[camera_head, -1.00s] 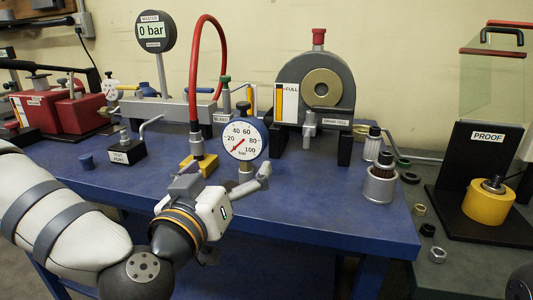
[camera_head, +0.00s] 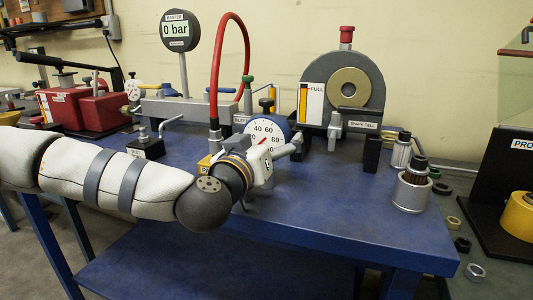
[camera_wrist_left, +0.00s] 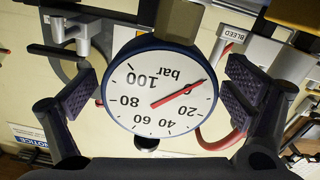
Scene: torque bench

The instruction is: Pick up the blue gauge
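The blue gauge (camera_head: 264,130) has a blue rim and a white dial with a red needle. It stands upright on the blue bench (camera_head: 330,215), its lower part hidden behind my left gripper (camera_head: 272,165). In the left wrist view the gauge (camera_wrist_left: 158,112) appears upside down between the two dark finger pads of my left gripper (camera_wrist_left: 157,92). There is a visible gap on each side, and the fingers are open. A brass-coloured fitting (camera_wrist_left: 178,20) joins the gauge at its stem. My right gripper is not in view.
A red hose (camera_head: 216,75) arches behind the gauge, with a BLEED label (camera_wrist_left: 236,34) close by. The grey drum-shaped cell (camera_head: 372,75) stands to the right. A metal cylinder (camera_head: 411,193) stands near the bench's right edge. The bench front is clear.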

